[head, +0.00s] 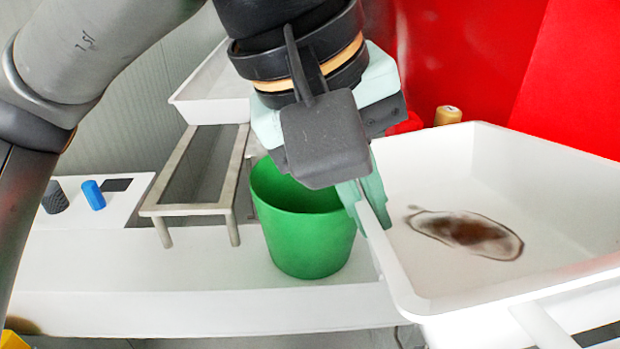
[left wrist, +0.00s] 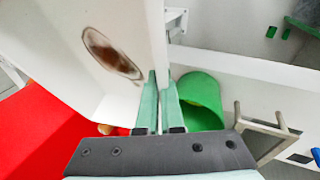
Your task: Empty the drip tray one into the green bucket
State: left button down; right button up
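A white drip tray (head: 410,285) with a dark brown oily puddle (head: 467,234) on its floor is at the right of the head view. The tray (left wrist: 85,20) and puddle (left wrist: 112,52) also show in the left wrist view. My left gripper (head: 366,207) is shut on the tray's left wall, one pale green finger on each side; its fingers (left wrist: 158,105) also show in the left wrist view. The green bucket (head: 305,235) stands upright just left of the tray wall; its inside is partly hidden by my gripper. It also shows in the left wrist view (left wrist: 202,95). My right gripper is not visible.
A second white tray (head: 212,108) is at the upper left, above a grey metal stand (head: 187,208). A blue cylinder (head: 94,195) and a dark cylinder (head: 54,198) are at the far left. A red panel (head: 470,55) rises behind the tray. The white ledge (head: 120,265) has clear room left of the bucket.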

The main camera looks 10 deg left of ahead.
pick_arm(q)
notch_tip(320, 180, down, 8)
jog(key=s+d+t+y+b, duration=0.2)
jog(key=b, duration=0.3)
jog(key=shift+d+m+y, duration=0.3)
jog(key=shift+y, duration=0.1)
jog(key=shift+s+f, duration=0.1)
